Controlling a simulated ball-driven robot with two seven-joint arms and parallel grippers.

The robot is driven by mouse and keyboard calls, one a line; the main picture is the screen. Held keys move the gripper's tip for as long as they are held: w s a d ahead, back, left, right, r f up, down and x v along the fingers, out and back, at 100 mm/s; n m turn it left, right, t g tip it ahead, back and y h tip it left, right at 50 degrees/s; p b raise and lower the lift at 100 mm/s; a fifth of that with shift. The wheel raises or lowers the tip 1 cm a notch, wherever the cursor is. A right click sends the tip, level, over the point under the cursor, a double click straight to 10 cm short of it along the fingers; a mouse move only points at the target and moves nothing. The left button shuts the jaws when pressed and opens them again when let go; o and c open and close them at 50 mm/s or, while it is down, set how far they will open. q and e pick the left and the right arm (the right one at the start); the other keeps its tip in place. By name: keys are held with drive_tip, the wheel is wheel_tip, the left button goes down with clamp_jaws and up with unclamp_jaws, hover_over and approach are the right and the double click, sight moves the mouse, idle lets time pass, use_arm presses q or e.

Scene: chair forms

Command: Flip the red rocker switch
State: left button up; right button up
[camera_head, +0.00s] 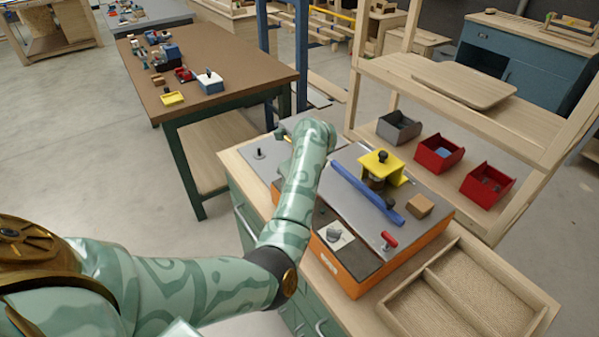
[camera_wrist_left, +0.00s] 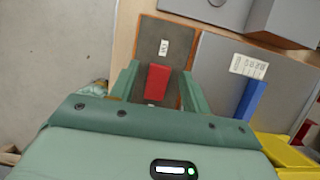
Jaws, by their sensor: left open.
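The red rocker switch (camera_wrist_left: 157,83) shows in the left wrist view as a red block on a dark panel strip, with a small white label (camera_wrist_left: 163,47) beyond it. My left gripper (camera_wrist_left: 159,70) is open, its two green fingers on either side of the switch. I cannot tell whether they touch it. In the head view my left arm reaches over the bench and hides the switch and the gripper. My right gripper is not in view.
The orange-sided box (camera_head: 345,268) carries a blue bar (camera_head: 367,190), a yellow bracket (camera_head: 381,165), a wooden block (camera_head: 420,206) and a red-handled part (camera_head: 389,240). A divided wooden tray (camera_head: 452,290) lies at right. Grey and red bins (camera_head: 438,152) stand behind.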

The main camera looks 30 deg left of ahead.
use_arm(q)
drive_tip(key=p+v, duration=0.5)
drive_tip(key=v, duration=1.1)
drive_tip(key=shift+f, duration=0.1)
